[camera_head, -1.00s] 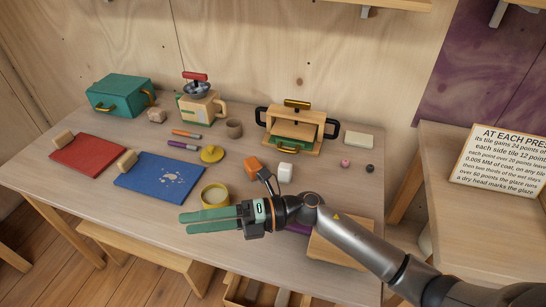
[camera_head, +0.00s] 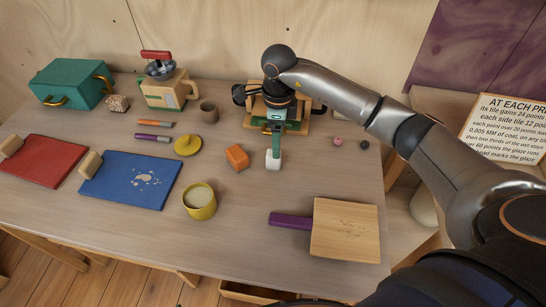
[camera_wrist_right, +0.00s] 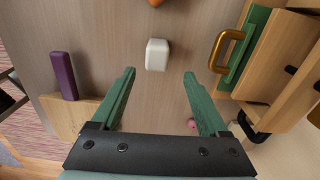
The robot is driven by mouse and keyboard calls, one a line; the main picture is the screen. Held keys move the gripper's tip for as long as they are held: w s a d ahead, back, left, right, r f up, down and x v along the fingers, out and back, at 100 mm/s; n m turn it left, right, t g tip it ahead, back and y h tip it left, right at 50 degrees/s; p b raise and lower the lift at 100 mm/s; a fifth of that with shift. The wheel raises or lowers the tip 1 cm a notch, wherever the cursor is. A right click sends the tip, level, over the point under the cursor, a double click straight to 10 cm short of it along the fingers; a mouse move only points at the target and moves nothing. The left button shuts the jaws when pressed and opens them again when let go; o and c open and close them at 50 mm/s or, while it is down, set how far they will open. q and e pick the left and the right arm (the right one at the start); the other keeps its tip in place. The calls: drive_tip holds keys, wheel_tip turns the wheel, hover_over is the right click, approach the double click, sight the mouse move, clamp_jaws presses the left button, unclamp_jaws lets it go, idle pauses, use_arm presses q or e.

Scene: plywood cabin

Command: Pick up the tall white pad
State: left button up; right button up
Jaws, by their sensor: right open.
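The white pad (camera_head: 272,162) is a small upright white block on the table, just right of an orange block. In the right wrist view the white pad (camera_wrist_right: 157,54) lies just beyond the fingertips, between their lines. My right gripper (camera_head: 276,148) points down over it, and a green finger covers part of its top. In the right wrist view my right gripper (camera_wrist_right: 159,73) is open with nothing between its fingers. I cannot tell whether a finger touches the pad. My left gripper is not in view.
An orange block (camera_head: 237,157) stands close left of the pad. A wooden press (camera_head: 257,104) stands behind my gripper, partly hidden. A yellow cup (camera_head: 200,203) and a wooden board with purple handle (camera_head: 345,232) are nearer. A pink ball (camera_head: 337,141) lies to the right.

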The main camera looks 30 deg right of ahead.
sight(272, 164)
drive_tip(key=shift+f, duration=0.9)
drive_tip(key=f, duration=0.2)
drive_tip(key=a+f, duration=0.1)
drive_tip(key=f, duration=0.1)
drive_tip(key=shift+f+p, duration=0.1)
drive_tip(key=shift+p, duration=0.2)
drive_tip(key=shift+f, duration=0.6)
drive_tip(key=shift+c, duration=0.4)
clamp_jaws()
